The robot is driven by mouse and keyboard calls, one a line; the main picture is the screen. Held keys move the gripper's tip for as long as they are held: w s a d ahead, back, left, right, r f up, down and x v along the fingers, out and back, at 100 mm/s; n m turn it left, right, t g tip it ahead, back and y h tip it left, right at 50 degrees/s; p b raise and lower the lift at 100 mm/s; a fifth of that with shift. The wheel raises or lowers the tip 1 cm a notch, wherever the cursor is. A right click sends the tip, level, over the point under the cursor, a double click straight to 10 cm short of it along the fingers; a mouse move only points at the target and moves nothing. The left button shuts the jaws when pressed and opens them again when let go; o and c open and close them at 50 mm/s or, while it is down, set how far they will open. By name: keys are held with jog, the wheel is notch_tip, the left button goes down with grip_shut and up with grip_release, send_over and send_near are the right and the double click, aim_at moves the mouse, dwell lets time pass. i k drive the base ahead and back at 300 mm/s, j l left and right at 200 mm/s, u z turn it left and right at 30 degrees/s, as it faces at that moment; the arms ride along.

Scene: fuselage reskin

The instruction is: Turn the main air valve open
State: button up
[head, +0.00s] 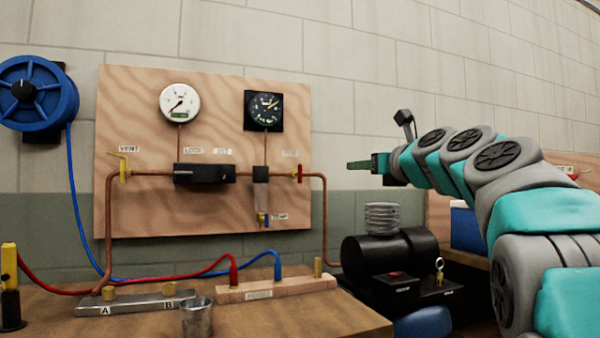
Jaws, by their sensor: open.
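A small valve with a red handle (300,173) sits on the copper pipe at the right side of the plywood board (210,215). The label above it is too blurred to read, so I cannot confirm it is the main air valve. The handle looks upright, across the pipe. My gripper (352,166) is to the right of this valve at about its height, pointing left. It is open and empty, seen side-on, and looks apart from the valve. A second valve with a yellow handle (123,165), labelled VENT, is at the board's left.
Two gauges (180,103) (264,110) and a black regulator block (205,173) are on the board. A black compressor (390,255) stands below my gripper. A metal cup (197,318) and red and blue hoses lie on the bench. A blue hose reel (38,93) hangs left.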

aim_at(299, 174)
jog(key=i+j, duration=0.25)
jog(key=i, duration=0.2)
jog(key=i+j, duration=0.2)
jog(key=i, duration=0.3)
